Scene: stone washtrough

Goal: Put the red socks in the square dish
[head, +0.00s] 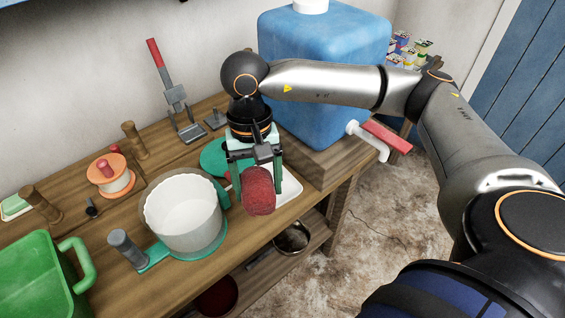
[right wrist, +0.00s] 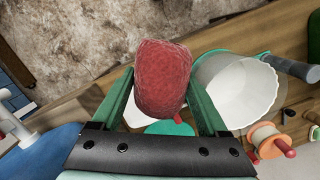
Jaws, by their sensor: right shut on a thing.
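The red socks (head: 258,190) are a rounded, textured red bundle. My right gripper (head: 257,182) is shut on them, with a green finger on each side, and points down. The right wrist view shows the bundle (right wrist: 163,78) between the two fingers. The square dish (head: 289,184) is white and shallow, near the bench's front edge. It is partly hidden behind the socks and gripper, and the socks appear above it; I cannot tell the height. A bit of the dish shows beside a finger in the right wrist view (right wrist: 109,112). My left gripper is not in view.
A white pot (head: 186,215) with a teal base stands left of the socks. A teal disc (head: 213,158) lies behind. A blue water tank (head: 325,75) with a red-handled tap (head: 386,137) stands right. A green jug (head: 40,275) and an orange spool (head: 110,174) are left.

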